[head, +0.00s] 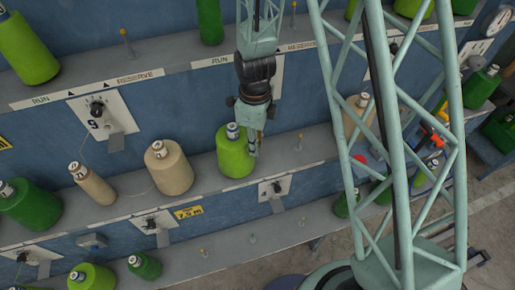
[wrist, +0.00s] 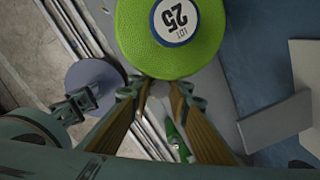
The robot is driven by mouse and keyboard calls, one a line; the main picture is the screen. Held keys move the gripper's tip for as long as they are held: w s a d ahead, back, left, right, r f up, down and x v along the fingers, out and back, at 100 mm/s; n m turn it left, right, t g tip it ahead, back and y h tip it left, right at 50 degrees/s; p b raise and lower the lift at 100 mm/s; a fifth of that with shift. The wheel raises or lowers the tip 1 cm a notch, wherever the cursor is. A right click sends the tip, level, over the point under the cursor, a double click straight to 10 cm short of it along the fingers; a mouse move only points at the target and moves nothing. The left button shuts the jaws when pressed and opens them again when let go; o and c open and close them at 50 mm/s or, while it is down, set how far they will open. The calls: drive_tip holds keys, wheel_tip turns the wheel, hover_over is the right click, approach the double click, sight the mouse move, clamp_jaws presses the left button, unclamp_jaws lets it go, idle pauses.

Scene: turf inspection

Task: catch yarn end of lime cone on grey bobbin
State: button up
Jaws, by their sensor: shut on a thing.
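The lime cone (head: 236,158) stands on the middle shelf with a white-topped tube. In the wrist view the lime cone (wrist: 170,52) fills the top and its label reads 25. My gripper (head: 252,148) points down at the right side of the cone, very close to it; I cannot tell if they touch. The bobbin is mostly hidden by the fingertips. The lime cone's yarn end is too thin to make out.
A beige cone (head: 168,168) and a slimmer beige one (head: 92,184) stand left on the same shelf. A sloping grey plate (wrist: 275,121) is right of the cone. The lower shelf is partly bare.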

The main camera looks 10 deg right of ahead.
drive_tip(key=shift+d, duration=0.15)
idle(0.5)
drive_tip(key=shift+s+d+b, duration=0.3)
drive_tip(key=shift+s+d, duration=0.05)
drive_tip(key=shift+d, duration=0.35)
drive_tip(key=shift+s+d+b, duration=0.35)
drive_tip(key=shift+d, duration=0.35)
drive_tip(key=shift+s+d+b, duration=0.3)
drive_tip(key=shift+s+d, duration=0.05)
drive_tip(key=shift+d, duration=0.35)
